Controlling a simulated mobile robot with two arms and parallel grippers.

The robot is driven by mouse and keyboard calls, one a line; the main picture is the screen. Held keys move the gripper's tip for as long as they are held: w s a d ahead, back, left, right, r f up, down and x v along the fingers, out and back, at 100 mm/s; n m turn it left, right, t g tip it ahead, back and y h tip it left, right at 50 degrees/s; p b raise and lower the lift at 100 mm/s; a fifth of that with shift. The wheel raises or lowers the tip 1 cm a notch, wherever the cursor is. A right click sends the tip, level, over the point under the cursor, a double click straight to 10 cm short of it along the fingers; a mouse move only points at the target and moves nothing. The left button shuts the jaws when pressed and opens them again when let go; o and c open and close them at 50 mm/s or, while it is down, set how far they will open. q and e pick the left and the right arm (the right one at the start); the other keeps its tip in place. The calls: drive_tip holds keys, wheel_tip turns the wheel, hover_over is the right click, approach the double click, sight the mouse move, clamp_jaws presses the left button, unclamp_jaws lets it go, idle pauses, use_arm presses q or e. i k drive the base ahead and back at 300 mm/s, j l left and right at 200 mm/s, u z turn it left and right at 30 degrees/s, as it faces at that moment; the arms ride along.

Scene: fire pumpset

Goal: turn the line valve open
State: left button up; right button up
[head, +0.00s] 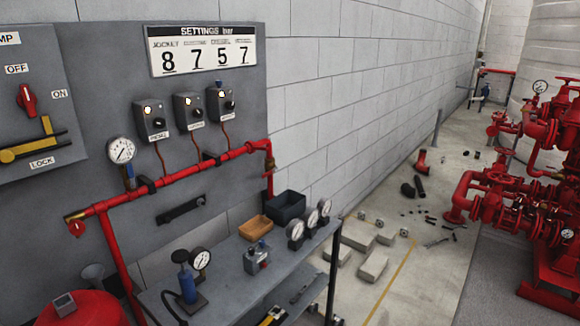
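A red pipe (200,165) runs along the grey panel, sloping up to the right. At its lower left end is a brass fitting (76,215) with a small red valve handle (77,229) hanging below it. A white-faced gauge (122,151) stands above the pipe on a stem with a small blue part (129,171). At its right end the pipe bends down through an elbow (268,150) with a brass-coloured part. I cannot tell which part is the line valve, or whether it is open. Neither gripper is in view.
A grey bench (225,283) below the panel holds a blue hand pump (185,280), several gauges, an orange tray (255,228) and a dark bin (287,207). A red vessel (90,310) stands at lower left. Blocks and loose parts litter the floor before the red pumpset (490,200).

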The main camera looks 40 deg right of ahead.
sight(269, 173)
drive_tip(key=i+l+z, duration=0.2)
drive_tip(key=l, duration=0.35)
drive_tip(key=i+l+z, duration=0.2)
drive_tip(key=l, duration=0.35)
drive_tip(key=i+l+z, duration=0.2)
drive_tip(key=i+l, duration=0.25)
drive_tip(key=i+l+z, duration=0.15)
drive_tip(key=i+l, duration=0.2)
drive_tip(key=l, duration=0.15)
